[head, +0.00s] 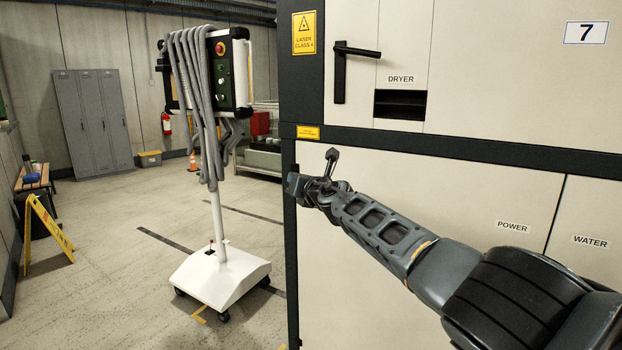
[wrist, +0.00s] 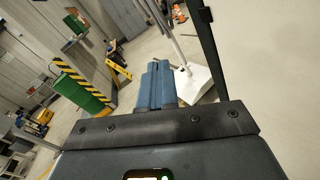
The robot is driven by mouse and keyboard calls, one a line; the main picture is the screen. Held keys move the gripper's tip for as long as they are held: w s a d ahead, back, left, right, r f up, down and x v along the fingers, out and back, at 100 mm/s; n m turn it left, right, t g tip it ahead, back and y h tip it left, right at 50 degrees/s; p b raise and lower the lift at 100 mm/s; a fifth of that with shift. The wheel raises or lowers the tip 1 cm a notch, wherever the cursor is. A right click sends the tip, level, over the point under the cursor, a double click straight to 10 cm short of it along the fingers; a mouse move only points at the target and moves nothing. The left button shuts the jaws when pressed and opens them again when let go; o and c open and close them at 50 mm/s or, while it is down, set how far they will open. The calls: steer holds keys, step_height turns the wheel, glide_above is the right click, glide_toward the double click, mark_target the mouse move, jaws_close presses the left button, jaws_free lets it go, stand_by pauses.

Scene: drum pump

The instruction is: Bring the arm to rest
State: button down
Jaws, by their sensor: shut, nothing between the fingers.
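My arm (head: 385,228) reaches from the lower right across the front of the white machine cabinet (head: 440,200). My gripper (head: 332,155) is at its far end, raised off the floor near the cabinet's dark left corner post. In the wrist view the two blue-grey fingers of my gripper (wrist: 160,68) lie side by side, shut with nothing between them. They point out over open floor. The gripper shows small and partly edge-on in the head view.
A white wheeled pedestal (head: 221,273) carries a control box (head: 230,70) draped with grey hoses, left of the cabinet. A yellow floor sign (head: 50,228), bench (head: 35,178) and grey lockers (head: 93,120) stand farther left. A black door handle (head: 341,70) sticks out above my arm. Floor between is clear.

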steer(key=s+a+f+m+g+y, duration=0.1)
steer(key=s+a+f+m, duration=0.25)
steer(key=s+f, duration=0.65)
steer(key=s+a+f+m+y, duration=0.1)
steer(key=s+a+f+m, duration=0.3)
steer(key=s+f, duration=0.6)
steer(key=s+d+f+m+h, duration=0.1)
steer(key=s+d+f+m, duration=0.2)
steer(key=s+f+m, duration=0.45)
steer(key=s+d+f+m, duration=0.2)
steer(key=s+f+m, duration=0.2)
steer(key=s, duration=0.6)
steer(key=s+d+r+m+t+h, duration=0.1)
steer(key=s+d+m+h, duration=0.1)
steer(key=s+d+m, duration=0.45)
steer(key=s+d+m+h, duration=0.1)
steer(key=s+d, duration=0.3)
steer(key=s, duration=0.6)
steer(key=s+d+r+m+t+h, duration=0.15)
steer(key=s+d+m, duration=0.3)
steer(key=s, duration=0.45)
steer(key=s+d+r+m+g+h, duration=0.2)
steer(key=s+d+r+m+h, duration=0.2)
steer(key=s+d+r, duration=0.8)
steer(key=s+r+m, duration=0.1)
steer(key=s+m, duration=0.1)
steer(key=s, duration=0.1)
steer(key=shift+d+r+m, duration=0.2)
steer(key=shift+d+m, duration=0.1)
steer(key=shift+m, duration=0.1)
